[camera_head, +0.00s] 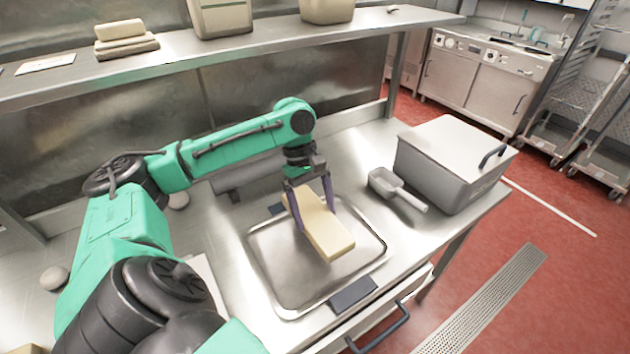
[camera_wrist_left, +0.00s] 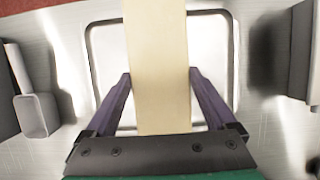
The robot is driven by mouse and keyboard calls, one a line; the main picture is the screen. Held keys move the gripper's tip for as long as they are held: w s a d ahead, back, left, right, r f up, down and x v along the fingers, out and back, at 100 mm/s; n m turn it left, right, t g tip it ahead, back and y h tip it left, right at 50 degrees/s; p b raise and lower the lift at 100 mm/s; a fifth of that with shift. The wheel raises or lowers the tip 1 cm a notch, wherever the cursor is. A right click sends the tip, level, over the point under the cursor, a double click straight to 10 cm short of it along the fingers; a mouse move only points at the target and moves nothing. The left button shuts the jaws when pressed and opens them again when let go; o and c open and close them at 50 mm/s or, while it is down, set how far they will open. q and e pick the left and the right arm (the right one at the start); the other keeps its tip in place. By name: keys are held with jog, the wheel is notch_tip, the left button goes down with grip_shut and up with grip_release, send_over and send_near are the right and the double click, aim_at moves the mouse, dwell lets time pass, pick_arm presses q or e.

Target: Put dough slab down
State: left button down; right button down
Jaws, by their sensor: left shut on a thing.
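The dough slab (camera_head: 327,228) is a pale yellow oblong block. My left gripper (camera_head: 313,208) is shut on it, with one purple-grey finger on each long side. The slab is over the metal tray (camera_head: 272,278); I cannot tell whether it touches the tray floor. In the left wrist view the slab (camera_wrist_left: 159,70) runs from between the fingers (camera_wrist_left: 160,85) up past the top edge, over the tray (camera_wrist_left: 106,50). My right gripper is not in view.
A lidded grey bin (camera_head: 450,165) stands right of the tray, with a metal scoop (camera_head: 398,188) between them. Dark pads (camera_head: 353,292) lie at the tray's ends. A shelf (camera_head: 160,70) with folded cloths (camera_head: 123,38) and containers runs above the back of the counter.

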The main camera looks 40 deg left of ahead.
aim_at(307, 204)
pick_arm(q)
notch_tip(307, 204, down, 9)
jog(key=shift+w+r+p, duration=0.1)
jog(key=shift+r+p, duration=0.05)
jog(key=shift+p, duration=0.15)
jog(key=shift+w+a, duration=0.1)
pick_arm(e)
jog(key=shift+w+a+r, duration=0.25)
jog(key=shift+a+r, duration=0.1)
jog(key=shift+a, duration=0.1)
pick_arm(q)
grip_release()
jog(key=b+v, duration=0.1)
jog(key=v, duration=1.1)
jog(key=shift+b, duration=0.35)
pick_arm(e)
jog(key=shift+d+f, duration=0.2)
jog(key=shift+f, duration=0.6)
